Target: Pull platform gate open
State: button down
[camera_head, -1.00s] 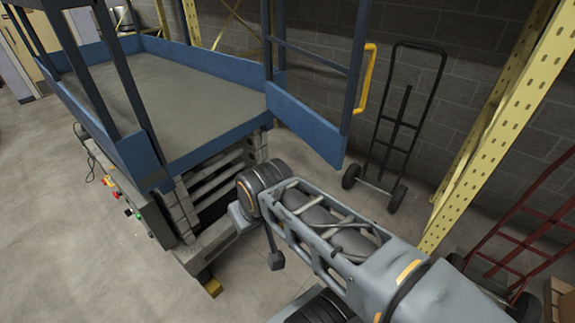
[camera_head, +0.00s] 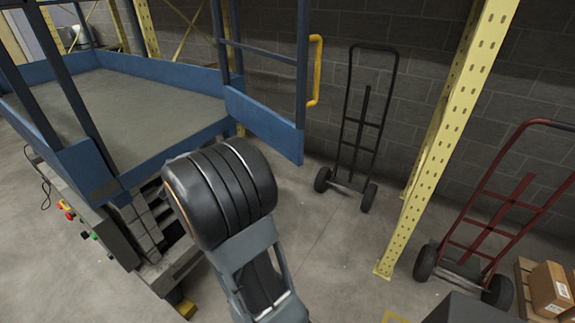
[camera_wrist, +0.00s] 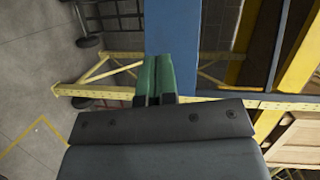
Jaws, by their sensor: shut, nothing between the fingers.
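The platform gate (camera_head: 262,122) is a blue frame with a solid lower panel. In the head view it stands swung outward from the platform's right corner, with a yellow handle (camera_head: 315,70) on its outer post. The blue lift platform (camera_head: 120,100) has a grey deck. In the wrist view my gripper (camera_wrist: 157,62) has green fingers, closed together and empty. The fingertips overlap the lower part of a blue panel (camera_wrist: 172,28), probably the gate; I cannot tell whether they touch it. My arm's large black joint hides part of the platform base in the head view, and my gripper is not visible there.
A black hand truck (camera_head: 358,125) stands against the block wall behind the gate. A yellow rack post (camera_head: 440,135) rises right of it, then a red hand truck (camera_head: 490,215) and cardboard boxes (camera_head: 550,288).

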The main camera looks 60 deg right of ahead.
aim_at(294, 157)
jog(key=s+d+f+m+g+h, duration=0.1)
jog(key=s+d+f+m+g, duration=0.35)
jog(key=s+m+g, duration=0.45)
jog(key=s+d+p, duration=0.1)
jog(key=d, duration=0.2)
jog(key=s+d+g+p, duration=0.1)
jog(key=d, duration=0.2)
jog(key=s+d+g+p, duration=0.1)
jog(key=s+d, duration=0.1)
jog(key=d, duration=0.2)
jog(key=shift+s+d+n, duration=0.1)
jog(key=shift+n, duration=0.2)
jog(key=shift+p+x, duration=0.5)
jog(key=shift+x, duration=0.45)
jog(key=shift+f, duration=0.1)
